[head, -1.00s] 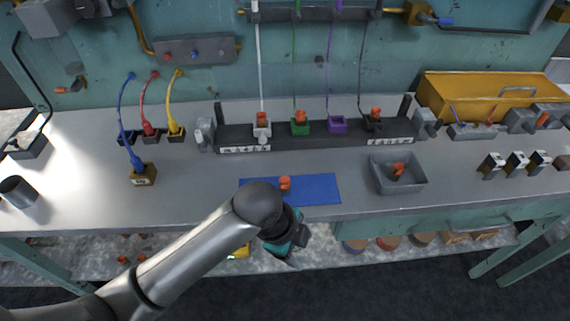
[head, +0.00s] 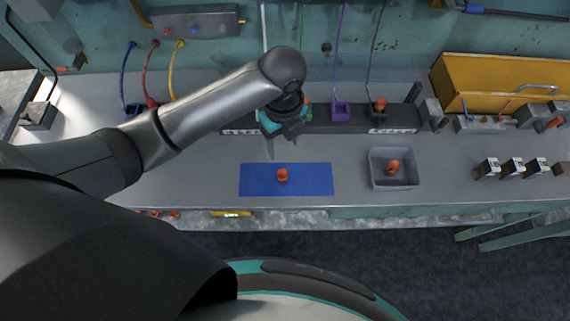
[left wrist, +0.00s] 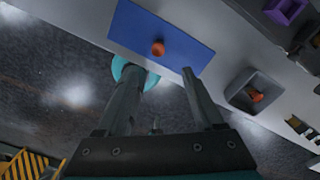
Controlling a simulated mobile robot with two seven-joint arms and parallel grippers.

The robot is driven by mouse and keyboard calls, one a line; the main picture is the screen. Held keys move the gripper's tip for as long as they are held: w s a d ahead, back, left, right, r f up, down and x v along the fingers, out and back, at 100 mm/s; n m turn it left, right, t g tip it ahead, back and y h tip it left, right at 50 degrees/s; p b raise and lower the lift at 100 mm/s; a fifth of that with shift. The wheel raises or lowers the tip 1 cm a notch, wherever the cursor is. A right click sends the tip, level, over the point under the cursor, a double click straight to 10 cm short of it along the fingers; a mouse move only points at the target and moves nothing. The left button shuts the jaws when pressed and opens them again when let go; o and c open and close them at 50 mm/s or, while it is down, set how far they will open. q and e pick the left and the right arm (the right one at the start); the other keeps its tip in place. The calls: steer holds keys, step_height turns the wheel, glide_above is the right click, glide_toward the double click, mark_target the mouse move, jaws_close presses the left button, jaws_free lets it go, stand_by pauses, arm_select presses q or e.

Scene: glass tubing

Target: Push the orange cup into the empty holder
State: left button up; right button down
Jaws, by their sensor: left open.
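An orange cup (head: 282,175) stands on the blue mat (head: 252,185); it also shows in the left wrist view (left wrist: 158,48). Another orange cup (head: 393,166) is in the grey tray (head: 410,181). The purple holder (head: 341,109) on the dark rack looks empty. The black holder (head: 379,116) has an orange cup in it. My left gripper (head: 282,147) is open and empty, above the bench between rack and mat in the head view. It hides most of the green holder; my arm hides the white one. My right gripper is not in view.
Coloured cables hang behind the rack. A yellow toolbox (head: 490,84) stands at the back right, with several small metal blocks (head: 513,166) in front. The bench between mat and tray is clear.

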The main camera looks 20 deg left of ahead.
arm_select(q)
glide_above(282, 173)
step_height(282, 173, down, 8)
steer(key=shift+w+d+f+b, duration=0.15)
steer(key=shift+f+b, duration=0.05)
steer(key=shift+b, duration=0.1)
steer(key=shift+f, duration=2.65)
jaws_close()
